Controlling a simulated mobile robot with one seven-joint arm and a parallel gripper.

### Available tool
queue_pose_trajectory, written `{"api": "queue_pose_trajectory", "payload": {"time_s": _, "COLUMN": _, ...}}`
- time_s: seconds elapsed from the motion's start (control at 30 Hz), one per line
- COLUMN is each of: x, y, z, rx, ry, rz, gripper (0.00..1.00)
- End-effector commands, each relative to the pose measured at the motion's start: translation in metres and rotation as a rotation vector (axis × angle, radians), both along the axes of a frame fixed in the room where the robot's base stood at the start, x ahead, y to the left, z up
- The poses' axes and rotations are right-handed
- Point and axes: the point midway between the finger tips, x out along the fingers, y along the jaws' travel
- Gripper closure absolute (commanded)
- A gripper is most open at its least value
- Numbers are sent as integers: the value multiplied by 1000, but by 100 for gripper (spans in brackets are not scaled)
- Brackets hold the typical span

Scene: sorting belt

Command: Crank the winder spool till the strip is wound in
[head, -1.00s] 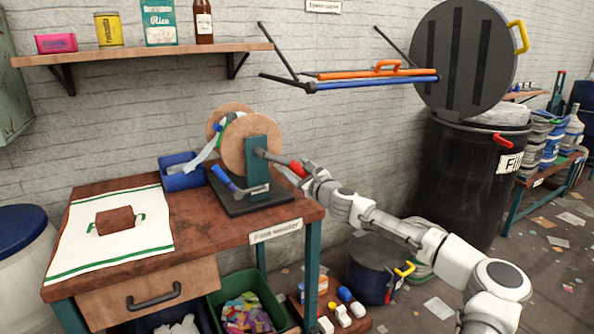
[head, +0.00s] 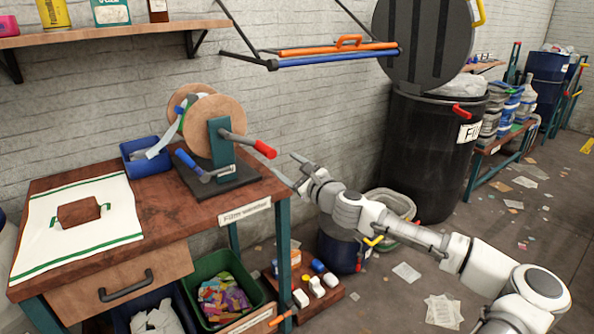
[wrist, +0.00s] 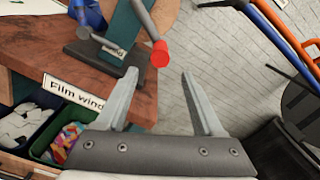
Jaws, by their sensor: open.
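The winder spool (head: 228,118) stands on a dark base at the right end of the wooden table, with tan round flanges on a teal post. A pale strip (head: 165,140) hangs from its left side toward a blue bin. The crank's red handle (head: 264,149) points right and toward me; it also shows in the wrist view (wrist: 160,54). My gripper (head: 286,170) is open and empty, to the right of and below the red handle, apart from it. In the wrist view the handle lies beyond the fingertips, between their lines.
A blue-handled lever (head: 188,160) stands on the winder base. A wall rack (head: 330,52) hangs above. A black drum (head: 425,165) stands right.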

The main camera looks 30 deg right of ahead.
Motion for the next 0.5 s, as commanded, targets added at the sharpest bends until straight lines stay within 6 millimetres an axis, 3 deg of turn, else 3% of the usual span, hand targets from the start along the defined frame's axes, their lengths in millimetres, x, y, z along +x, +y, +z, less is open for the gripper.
{"api": "queue_pose_trajectory", "payload": {"time_s": 0.2, "x": -31, "y": -1, "z": 0, "rx": 0, "ry": 0, "rz": 0, "gripper": 31}}
{"api": "queue_pose_trajectory", "payload": {"time_s": 0.5, "x": -41, "y": -1, "z": 0, "rx": 0, "ry": 0, "rz": 1, "gripper": 31}}
